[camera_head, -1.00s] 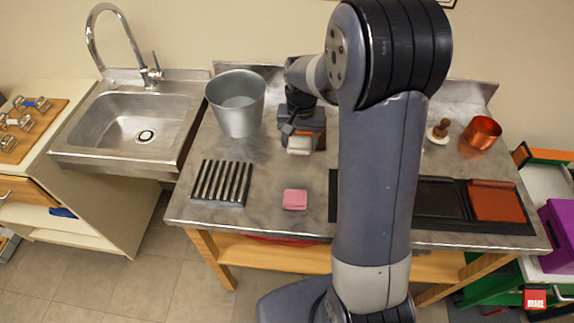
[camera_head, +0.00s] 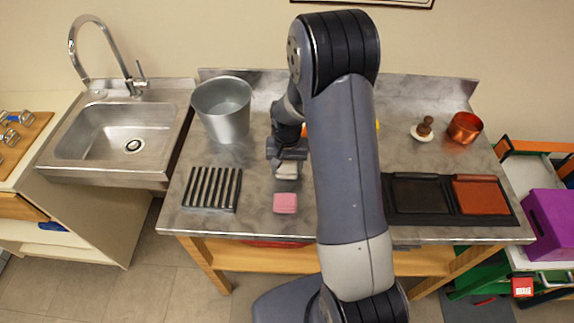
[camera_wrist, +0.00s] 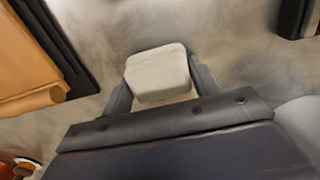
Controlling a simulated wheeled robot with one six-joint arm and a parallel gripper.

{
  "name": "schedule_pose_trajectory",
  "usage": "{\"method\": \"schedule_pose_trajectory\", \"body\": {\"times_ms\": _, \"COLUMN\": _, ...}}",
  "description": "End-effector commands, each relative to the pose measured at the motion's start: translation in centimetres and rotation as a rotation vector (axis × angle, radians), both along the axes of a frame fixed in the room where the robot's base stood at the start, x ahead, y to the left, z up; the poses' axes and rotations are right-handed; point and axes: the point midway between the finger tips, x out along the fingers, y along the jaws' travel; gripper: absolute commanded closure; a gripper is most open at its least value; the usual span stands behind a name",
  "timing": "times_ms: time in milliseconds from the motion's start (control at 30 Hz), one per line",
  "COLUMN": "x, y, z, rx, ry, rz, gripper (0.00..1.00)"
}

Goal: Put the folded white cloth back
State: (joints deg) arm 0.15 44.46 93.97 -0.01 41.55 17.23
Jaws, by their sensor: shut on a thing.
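The folded white cloth (camera_head: 287,171) is a small off-white block between the fingers of my gripper (camera_head: 287,166), over the left-middle part of the steel table. In the wrist view the cloth (camera_wrist: 158,73) sits between the two dark fingers of my gripper (camera_wrist: 160,84), which are shut on its sides. The table surface behind it is blurred. I cannot tell whether the cloth touches the table. A pink folded cloth or sponge (camera_head: 285,203) lies on the table just in front of the gripper.
A black ribbed rack (camera_head: 211,189) lies left of the pink piece, and a metal bucket (camera_head: 222,110) stands behind it. To the right are a black tray with a rust-coloured pad (camera_head: 479,197), a wooden-handled brush (camera_head: 423,129) and a copper cup (camera_head: 464,128). A sink (camera_head: 121,147) is at left.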

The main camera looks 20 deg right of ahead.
Motion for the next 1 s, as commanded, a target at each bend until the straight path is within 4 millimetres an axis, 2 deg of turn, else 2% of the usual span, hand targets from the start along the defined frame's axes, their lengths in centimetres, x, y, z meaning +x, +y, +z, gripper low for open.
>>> {"method": "schedule_pose_trajectory", "body": {"times_ms": 100, "x": 0.0, "y": 0.0, "z": -0.5, "rx": 0.0, "ry": 0.0, "rz": 0.0, "gripper": 0.63}}
{"method": "schedule_pose_trajectory", "body": {"times_ms": 133, "x": 0.0, "y": 0.0, "z": -0.3, "rx": 0.0, "ry": 0.0, "rz": 0.0, "gripper": 0.4}}
{"method": "schedule_pose_trajectory", "body": {"times_ms": 367, "x": 0.0, "y": 0.0, "z": -0.3, "rx": 0.0, "ry": 0.0, "rz": 0.0, "gripper": 0.21}}
{"method": "schedule_pose_trajectory", "body": {"times_ms": 633, "x": 0.0, "y": 0.0, "z": -0.2, "rx": 0.0, "ry": 0.0, "rz": 0.0, "gripper": 0.2}}
{"method": "schedule_pose_trajectory", "body": {"times_ms": 767, "x": 0.1, "y": 0.0, "z": 0.5, "rx": 0.0, "ry": -0.002, "rz": 0.0, "gripper": 0.2}}
{"method": "schedule_pose_trajectory", "body": {"times_ms": 867, "x": 0.1, "y": 0.0, "z": 1.9, "rx": -0.001, "ry": -0.005, "rz": 0.0, "gripper": 0.2}}
{"method": "schedule_pose_trajectory", "body": {"times_ms": 1000, "x": 0.2, "y": 0.0, "z": 4.7, "rx": 0.0, "ry": -0.007, "rz": 0.0, "gripper": 0.2}}
